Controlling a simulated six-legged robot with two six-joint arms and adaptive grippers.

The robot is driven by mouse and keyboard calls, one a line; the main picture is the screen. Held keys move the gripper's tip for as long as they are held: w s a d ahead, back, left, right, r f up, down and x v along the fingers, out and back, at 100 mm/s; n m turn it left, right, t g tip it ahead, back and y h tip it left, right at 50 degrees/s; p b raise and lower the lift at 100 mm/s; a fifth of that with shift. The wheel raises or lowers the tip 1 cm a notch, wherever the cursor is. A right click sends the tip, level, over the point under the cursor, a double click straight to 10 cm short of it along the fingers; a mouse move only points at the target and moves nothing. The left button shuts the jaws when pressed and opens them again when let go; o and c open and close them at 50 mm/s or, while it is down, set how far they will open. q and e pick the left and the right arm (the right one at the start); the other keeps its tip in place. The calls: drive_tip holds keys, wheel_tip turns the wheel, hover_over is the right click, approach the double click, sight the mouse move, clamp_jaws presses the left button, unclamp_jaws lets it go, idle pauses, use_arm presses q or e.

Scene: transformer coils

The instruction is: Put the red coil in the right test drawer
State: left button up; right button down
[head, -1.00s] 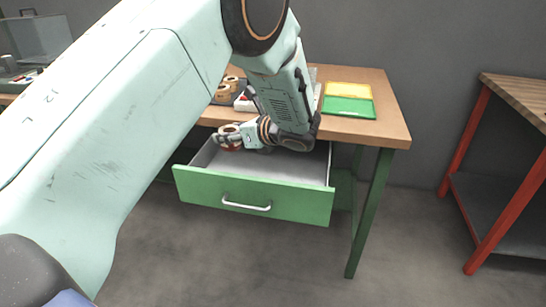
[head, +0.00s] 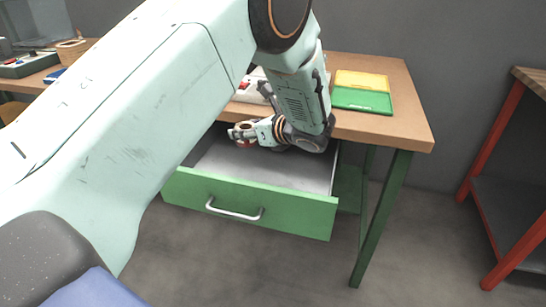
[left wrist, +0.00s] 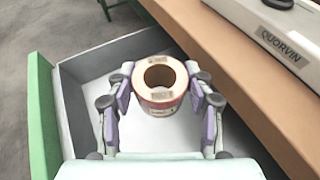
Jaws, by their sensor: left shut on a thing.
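The red coil (left wrist: 161,105) shows in the left wrist view as a tan ring with a reddish side and a label. My left gripper (left wrist: 160,92) is shut on it, one finger on each side. In the head view my left gripper (head: 243,133) holds the coil (head: 246,143) over the open green drawer (head: 249,205). The drawer's grey inside (left wrist: 85,92) looks empty where it shows. The coil is above the drawer floor and apart from it as far as I can tell. My right gripper is not in view.
A wooden workbench (head: 400,112) carries a yellow and green tray (head: 362,97) and a pale device labelled QUORVIN (left wrist: 285,32), close to the gripper. A red-legged table (head: 480,165) stands at the right. The floor in front of the drawer is clear.

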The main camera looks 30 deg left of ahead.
use_arm(q)
wheel_tip(320, 180, down, 6)
drive_tip(key=b, duration=0.2)
drive_tip(key=shift+f+b, duration=0.1)
drive_tip(key=shift+b, duration=0.2)
drive_tip(key=shift+s+d+f, duration=0.2)
drive_tip(key=shift+s+f, duration=0.05)
drive_tip(key=shift+f, duration=0.2)
wheel_tip(320, 180, down, 2)
drive_tip(key=shift+f+b, duration=0.15)
drive_tip(key=shift+b, duration=0.6)
drive_tip(key=shift+w+a+f, duration=0.1)
drive_tip(key=shift+f, duration=0.1)
drive_tip(key=shift+r, duration=0.1)
drive_tip(key=o, duration=1.1)
drive_tip(key=shift+f, duration=0.2)
drive_tip(key=shift+o, duration=1)
drive_tip(key=shift+r, duration=0.1)
